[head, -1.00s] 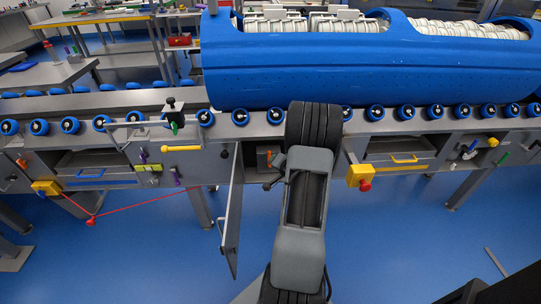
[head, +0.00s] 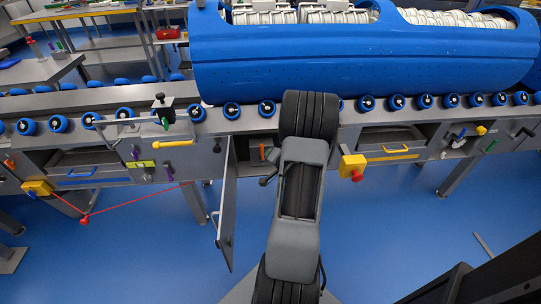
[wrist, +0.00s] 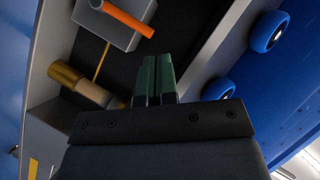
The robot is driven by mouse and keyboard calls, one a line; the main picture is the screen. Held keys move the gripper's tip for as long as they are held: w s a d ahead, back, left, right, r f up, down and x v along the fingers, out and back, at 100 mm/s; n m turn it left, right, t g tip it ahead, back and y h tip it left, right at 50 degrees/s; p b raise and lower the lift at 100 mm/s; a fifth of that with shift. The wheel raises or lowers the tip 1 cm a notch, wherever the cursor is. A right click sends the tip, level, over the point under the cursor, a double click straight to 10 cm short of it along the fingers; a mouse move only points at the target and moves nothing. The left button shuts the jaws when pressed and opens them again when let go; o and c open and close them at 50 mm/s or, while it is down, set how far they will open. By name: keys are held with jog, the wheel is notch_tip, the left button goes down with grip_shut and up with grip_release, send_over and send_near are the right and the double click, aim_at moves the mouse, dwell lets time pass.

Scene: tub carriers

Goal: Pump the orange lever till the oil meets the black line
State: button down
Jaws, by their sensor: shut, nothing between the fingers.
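The orange lever (head: 262,153) stands inside the open cabinet under the roller line in the head view. In the wrist view the orange lever (wrist: 127,17) sticks out from a grey block (wrist: 118,32) at the top. A tan and brass-coloured cylinder (wrist: 90,91) lies below it, joined by a thin yellowish rod or line. I cannot make out an oil level or a black line on it. My gripper (wrist: 154,62) is shut and empty, its dark green fingers together, below and right of the lever and apart from it. My arm hides the gripper in the head view.
The cabinet door (head: 229,208) hangs open left of my arm. A large blue tub (head: 350,65) rests on the blue rollers above. A yellow box with a red knob (head: 352,167) sits right of my arm. A red cord (head: 140,206) hangs at left. The blue floor in front is mostly clear.

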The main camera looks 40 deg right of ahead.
jog(key=w+a+r+n+g+h, duration=0.1)
jog(key=a+r+n+g, duration=0.1)
jog(key=a+r+n, duration=0.3)
jog(key=w+a+r+n+g, duration=0.1)
jog(key=w+a+r+g, duration=0.2)
jog(key=a, duration=0.4)
jog(key=s+a+r+n+g+y, duration=0.2)
jog(key=s+a+r+n, duration=0.1)
jog(key=s+a, duration=0.5)
jog(key=s+a+r+n+g+y, duration=0.1)
jog(key=s+a+r+n+g, duration=0.2)
jog(key=s+a, duration=0.4)
jog(key=a+n, duration=0.1)
jog(key=a, duration=0.4)
jog(key=shift+s+n+g+y, duration=0.3)
jog(key=shift+s+y, duration=0.05)
jog(key=shift+y, duration=0.05)
jog(key=shift+a, duration=0.15)
